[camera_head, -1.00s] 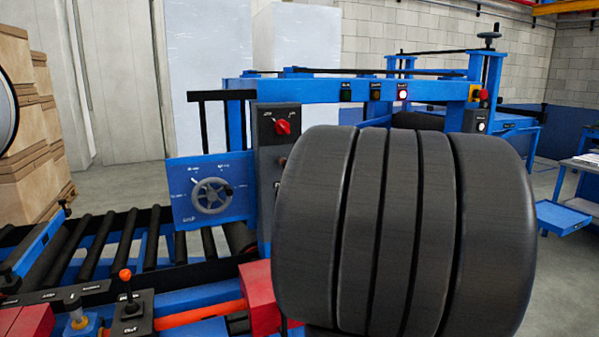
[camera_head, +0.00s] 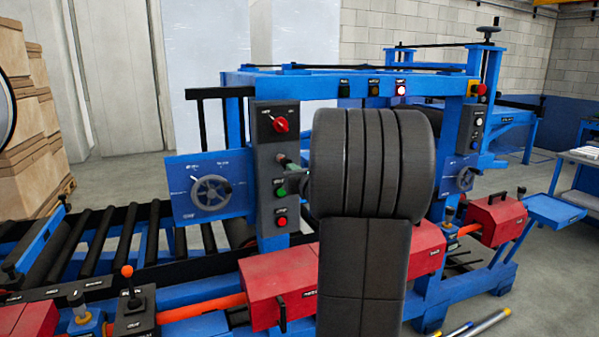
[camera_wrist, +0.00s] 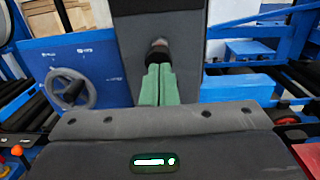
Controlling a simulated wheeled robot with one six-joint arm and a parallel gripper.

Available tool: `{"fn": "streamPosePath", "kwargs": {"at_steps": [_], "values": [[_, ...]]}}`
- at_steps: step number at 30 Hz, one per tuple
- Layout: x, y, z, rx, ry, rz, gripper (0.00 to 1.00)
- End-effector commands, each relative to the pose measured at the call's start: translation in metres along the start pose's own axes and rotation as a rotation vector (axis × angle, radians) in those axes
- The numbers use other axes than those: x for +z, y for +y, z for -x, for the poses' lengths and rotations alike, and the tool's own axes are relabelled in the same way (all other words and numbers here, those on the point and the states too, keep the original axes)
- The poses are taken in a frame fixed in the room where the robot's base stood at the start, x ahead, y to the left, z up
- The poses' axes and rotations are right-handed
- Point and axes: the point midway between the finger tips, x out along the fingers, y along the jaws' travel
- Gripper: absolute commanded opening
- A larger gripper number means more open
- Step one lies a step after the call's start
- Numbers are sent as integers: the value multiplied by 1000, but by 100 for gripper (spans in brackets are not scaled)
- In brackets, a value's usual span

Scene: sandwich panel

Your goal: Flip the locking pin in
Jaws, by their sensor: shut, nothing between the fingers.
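My gripper (camera_wrist: 157,68) has its two green fingers shut together with nothing between them. In the wrist view the fingertips meet or nearly meet a short dark knob-like pin (camera_wrist: 158,48) on the grey control panel (camera_wrist: 189,28); whether they touch it I cannot tell. In the head view the panel (camera_head: 264,150) stands upright on the blue machine, and the green fingertips (camera_head: 291,165) show at its right edge, beside my dark arm. The pin there is small and partly hidden, so its in or out position is unclear.
The panel has a red rotary switch (camera_head: 281,125) above, and a green button (camera_head: 280,190) and red button (camera_head: 281,221) below. A handwheel (camera_head: 211,192) is to the left. Red covers (camera_head: 280,288) and a roller conveyor (camera_head: 110,245) lie below.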

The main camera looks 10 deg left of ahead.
Motion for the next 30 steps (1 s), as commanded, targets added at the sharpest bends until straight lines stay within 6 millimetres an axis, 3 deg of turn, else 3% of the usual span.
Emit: {"fn": "streamPosePath", "kwargs": {"at_steps": [14, 23, 30], "values": [[0, 0, -7, 0, -1, 0, 0], [-1, 0, -36, 1, -1, 1, 0], [0, -1, -38, 0, -3, 0, 0]]}}
